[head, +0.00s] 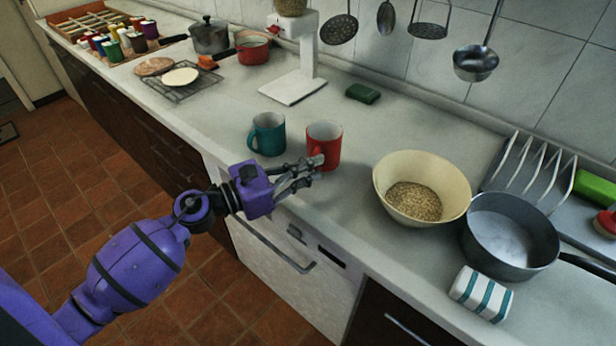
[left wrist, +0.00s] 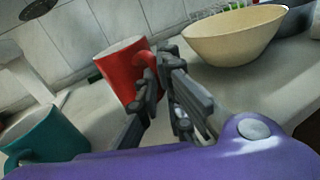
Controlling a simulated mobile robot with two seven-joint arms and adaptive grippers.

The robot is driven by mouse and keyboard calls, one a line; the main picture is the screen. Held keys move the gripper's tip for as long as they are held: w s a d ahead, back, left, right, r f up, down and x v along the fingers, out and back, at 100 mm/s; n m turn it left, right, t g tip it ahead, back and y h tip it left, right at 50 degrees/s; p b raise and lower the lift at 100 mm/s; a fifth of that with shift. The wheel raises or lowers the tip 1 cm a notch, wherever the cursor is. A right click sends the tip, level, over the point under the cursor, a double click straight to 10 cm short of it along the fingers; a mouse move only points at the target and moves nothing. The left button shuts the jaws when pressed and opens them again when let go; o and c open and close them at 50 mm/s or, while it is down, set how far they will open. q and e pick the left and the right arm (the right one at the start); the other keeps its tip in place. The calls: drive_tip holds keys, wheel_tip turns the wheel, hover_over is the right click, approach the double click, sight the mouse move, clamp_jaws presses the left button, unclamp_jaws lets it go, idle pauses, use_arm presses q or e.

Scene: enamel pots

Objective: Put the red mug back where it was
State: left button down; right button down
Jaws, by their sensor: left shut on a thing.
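The red mug (head: 325,143) stands on the counter, or very slightly above it, to the right of a teal mug (head: 268,134). My left gripper (head: 309,170) is shut on the red mug's handle, on the side facing me. In the left wrist view the red mug (left wrist: 122,72) is beyond the fingers (left wrist: 158,85), with the handle between them. The teal mug also shows there at the lower left (left wrist: 45,137). Whether the red mug's base touches the counter is not clear. My right gripper is in neither view.
A cream bowl of grain (head: 421,187) stands right of the red mug, with a grey pot (head: 510,232) and a striped cloth (head: 481,293) beyond. A green sponge (head: 362,93) and a white scale-like stand (head: 293,87) are behind. Bare counter lies between the mugs and the bowl.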

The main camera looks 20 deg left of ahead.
use_arm(q)
drive_tip(key=shift+f, duration=1.4)
drive_tip(key=shift+f+b, duration=0.25)
drive_tip(key=shift+b, duration=0.15)
drive_tip(key=c, duration=1.9)
unclamp_jaws()
drive_tip(key=shift+r, duration=0.1)
